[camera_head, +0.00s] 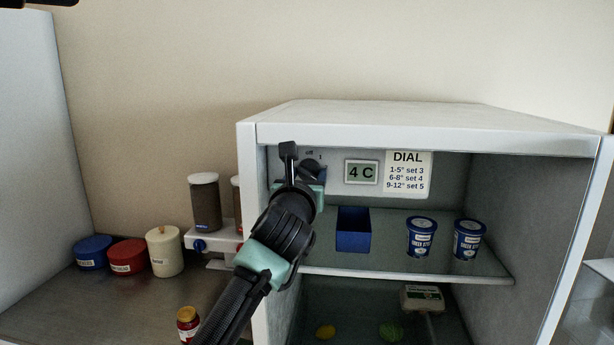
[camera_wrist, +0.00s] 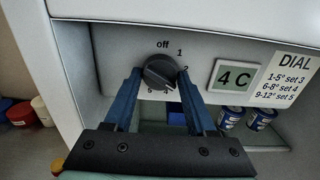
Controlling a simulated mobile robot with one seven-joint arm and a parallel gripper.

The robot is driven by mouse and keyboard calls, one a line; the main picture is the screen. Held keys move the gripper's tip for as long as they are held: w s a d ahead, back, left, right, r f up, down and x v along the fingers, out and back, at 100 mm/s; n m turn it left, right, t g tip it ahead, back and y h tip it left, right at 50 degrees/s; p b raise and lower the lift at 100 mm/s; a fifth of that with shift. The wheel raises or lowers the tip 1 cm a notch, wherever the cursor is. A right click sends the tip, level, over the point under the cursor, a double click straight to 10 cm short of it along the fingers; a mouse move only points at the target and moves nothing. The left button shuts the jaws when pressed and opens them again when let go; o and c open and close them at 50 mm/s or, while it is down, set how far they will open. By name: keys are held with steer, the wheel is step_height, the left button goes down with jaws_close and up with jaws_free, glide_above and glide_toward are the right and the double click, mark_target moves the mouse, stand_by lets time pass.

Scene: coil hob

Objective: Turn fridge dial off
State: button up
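The fridge dial (camera_wrist: 158,72) is a dark round knob on the pale panel inside the open fridge. In the wrist view, "off" is printed above it, with 1 and 2 at its upper right and right and partly hidden numbers below. I cannot tell surely which mark it points to. My gripper (camera_wrist: 160,80) is open, its two blue fingers spread on the left and right of the dial. Clear contact does not show. In the head view my gripper (camera_head: 303,172) is at the panel's left end and hides much of the dial.
A display (camera_head: 361,172) reading 4 C and a DIAL chart (camera_head: 407,172) are right of the dial. A blue bin (camera_head: 353,230) and two blue tubs stand on the shelf below. The fridge's left wall (camera_head: 253,200) is close to my arm. Jars stand on the counter at left.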

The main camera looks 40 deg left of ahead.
jaws_close()
